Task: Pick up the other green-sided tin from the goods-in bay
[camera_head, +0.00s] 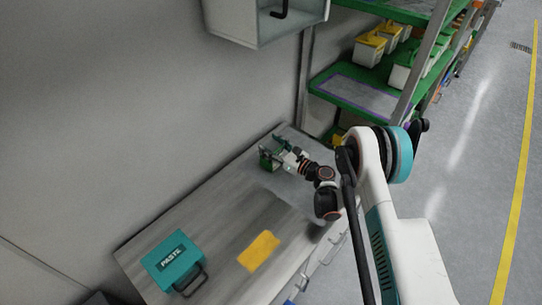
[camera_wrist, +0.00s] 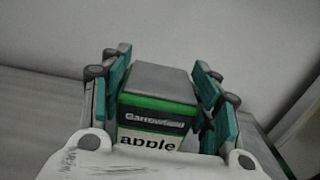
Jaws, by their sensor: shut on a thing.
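A green-sided tin (camera_wrist: 160,112) with a grey top and a white label reading "apple" stands between the teal-padded fingers of my gripper (camera_wrist: 165,95) in the wrist view. The fingers lie along its left and right sides and are shut on it. The lower part of the label is hidden by my wrist. In the head view my gripper (camera_head: 277,155) is at the far end of the grey bench, with the small green tin (camera_head: 266,159) in it. I cannot tell whether the tin touches the bench.
The grey bench (camera_head: 205,220) also bears a teal box marked "PASTE" (camera_head: 172,262) and a flat yellow patch (camera_head: 259,251). A grey cabinet (camera_head: 240,22) hangs on the wall above. Green shelving (camera_head: 350,100) with yellow-lidded containers (camera_head: 369,48) stands beyond the bench. The floor at right is clear.

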